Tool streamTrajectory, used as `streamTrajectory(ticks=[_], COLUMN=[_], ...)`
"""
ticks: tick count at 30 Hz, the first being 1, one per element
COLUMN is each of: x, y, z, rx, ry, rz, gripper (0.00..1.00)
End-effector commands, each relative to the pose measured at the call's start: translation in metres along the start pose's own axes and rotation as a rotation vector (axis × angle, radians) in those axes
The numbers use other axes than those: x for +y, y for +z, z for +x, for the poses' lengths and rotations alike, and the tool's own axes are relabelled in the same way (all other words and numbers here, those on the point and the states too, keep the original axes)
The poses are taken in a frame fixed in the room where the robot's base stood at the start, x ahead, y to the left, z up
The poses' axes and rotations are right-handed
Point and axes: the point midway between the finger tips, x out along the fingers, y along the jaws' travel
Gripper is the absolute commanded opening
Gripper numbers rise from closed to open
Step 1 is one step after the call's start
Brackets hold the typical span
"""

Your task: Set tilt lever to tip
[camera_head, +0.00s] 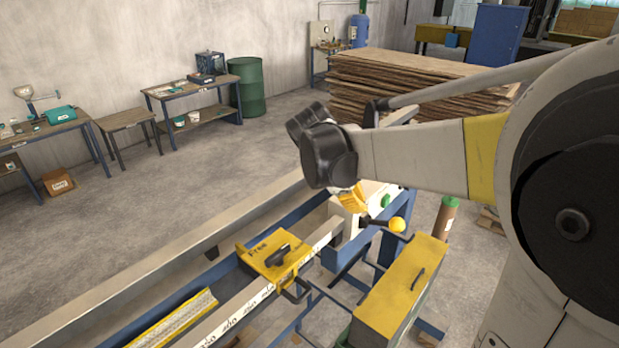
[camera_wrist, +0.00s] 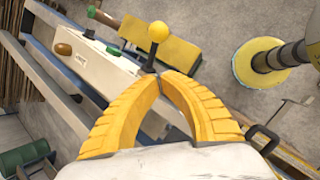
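A black lever with a yellow ball knob (camera_head: 397,224) sticks out from the machine to the right of my gripper (camera_head: 352,197). In the wrist view the yellow knob (camera_wrist: 158,31) stands just beyond my fingertips (camera_wrist: 162,76), with its dark shaft running down toward them. My two yellow curved fingers come together at the tips, and I see nothing held between them. The tips overlap the lever's foot in the picture; I cannot tell whether they touch it. A white machine housing (camera_wrist: 88,62) carries a green knob and a brown knob. The lever's marked positions cannot be read.
A yellow clamp block (camera_head: 272,258) sits on the long rail at the left of my gripper. A yellow-topped box (camera_head: 405,280) stands close by at the right. A brown cylinder (camera_head: 446,220) is beyond it. Stacked boards (camera_head: 400,85) stand behind. Open floor lies to the left.

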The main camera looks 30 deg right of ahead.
Motion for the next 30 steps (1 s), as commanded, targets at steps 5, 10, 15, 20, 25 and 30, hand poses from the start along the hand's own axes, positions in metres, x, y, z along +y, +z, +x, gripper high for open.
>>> streamTrajectory(ticks=[5, 10, 15, 20, 25, 30], x=[0.000, 0.000, 0.000, 0.000, 0.000, 0.000], y=[0.000, 0.007, 0.023, 0.028, 0.029, 0.028], z=[0.041, 0.070, 0.084, 0.090, 0.091, 0.090], rx=[0.000, 0.000, 0.001, 0.002, 0.002, 0.002], ry=[0.000, 0.000, -0.001, 0.000, 0.001, 0.001], rz=[0.002, 0.004, 0.003, 0.002, 0.001, 0.001], gripper=[0.00, 0.00, 0.00, 0.00, 0.00, 0.00])
